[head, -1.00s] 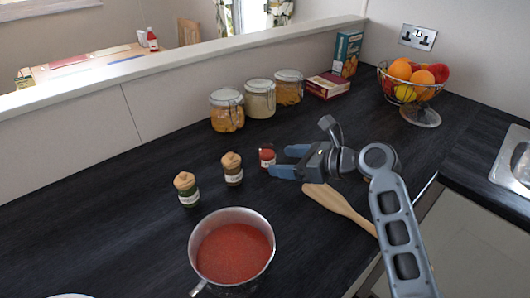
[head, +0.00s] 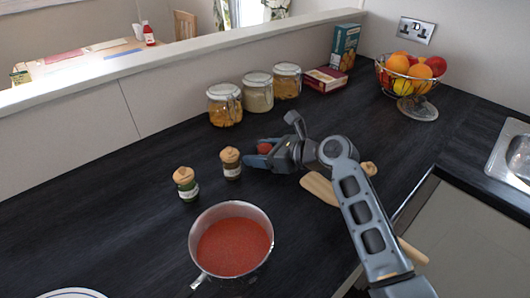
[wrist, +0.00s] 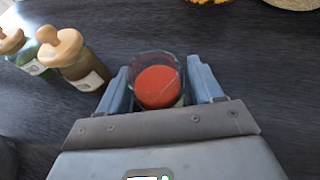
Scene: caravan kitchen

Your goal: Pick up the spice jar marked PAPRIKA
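A small glass jar with red contents (head: 264,148) stands on the dark worktop. In the wrist view the red jar (wrist: 158,87) is between the two blue-grey fingers, seen from above; its label is hidden, so no name can be read. My gripper (head: 259,153) is low over the worktop, its fingers spread on either side of this jar. It also shows in the wrist view (wrist: 159,78), with the fingers very close to the glass; firm contact cannot be made out.
Just left stand a brown jar (head: 231,164) and a green jar (head: 186,184), both with wooden stoppers. A saucepan of red sauce (head: 232,245) is in front. Larger storage jars (head: 257,94) stand behind.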

